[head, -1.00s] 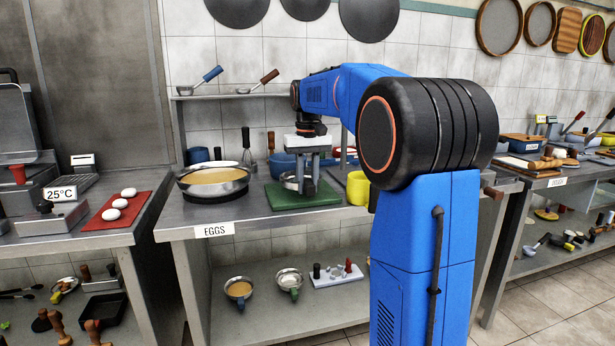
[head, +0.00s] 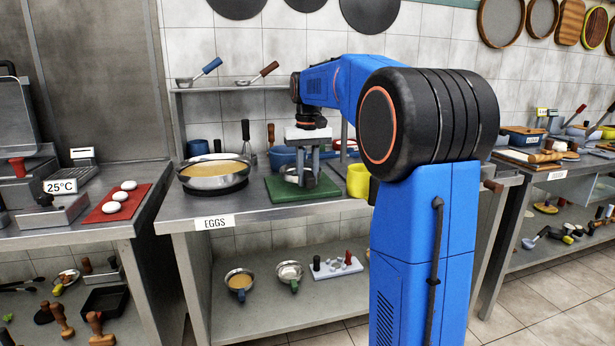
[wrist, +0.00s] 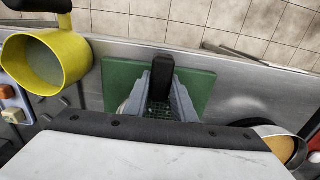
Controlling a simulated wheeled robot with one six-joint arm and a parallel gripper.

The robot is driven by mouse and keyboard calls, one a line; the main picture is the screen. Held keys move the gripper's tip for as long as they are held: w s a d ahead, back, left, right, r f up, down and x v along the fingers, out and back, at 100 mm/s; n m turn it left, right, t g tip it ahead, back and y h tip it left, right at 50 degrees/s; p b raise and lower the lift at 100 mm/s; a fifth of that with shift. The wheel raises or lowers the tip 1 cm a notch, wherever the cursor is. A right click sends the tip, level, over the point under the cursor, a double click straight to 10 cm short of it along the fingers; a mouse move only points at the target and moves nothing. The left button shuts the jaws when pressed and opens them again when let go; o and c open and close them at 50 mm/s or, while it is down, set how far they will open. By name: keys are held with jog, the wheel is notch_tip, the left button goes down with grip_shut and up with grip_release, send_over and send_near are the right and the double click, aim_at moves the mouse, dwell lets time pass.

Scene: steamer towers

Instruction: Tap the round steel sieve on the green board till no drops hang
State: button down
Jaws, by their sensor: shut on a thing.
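The green board (head: 287,194) lies flat on the steel counter. It also shows in the wrist view (wrist: 203,88). My gripper (head: 309,180) points down over the board, its fingers shut on the black handle (wrist: 162,74) of the round steel sieve. The sieve (head: 290,175) shows partly behind my fingers in the head view. In the wrist view its mesh (wrist: 160,108) shows between the fingers, with green behind it. Whether the sieve touches the board or hovers just above it, I cannot tell. Drops are too small to make out.
A wide steel pan of yellow liquid (head: 216,171) stands left of the board. A yellow jug (wrist: 78,58) stands close on the other side. A blue container (head: 282,156) is behind the board. A shelf (head: 232,90) with two handled tools hangs above.

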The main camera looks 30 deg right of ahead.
jog(key=shift+f, duration=0.35)
dwell(0.4)
jog(key=shift+r, duration=0.35)
dwell(0.6)
jog(key=shift+f, duration=0.4)
dwell(0.4)
jog(key=shift+r, duration=0.15)
jog(key=shift+r, duration=0.2)
dwell(0.6)
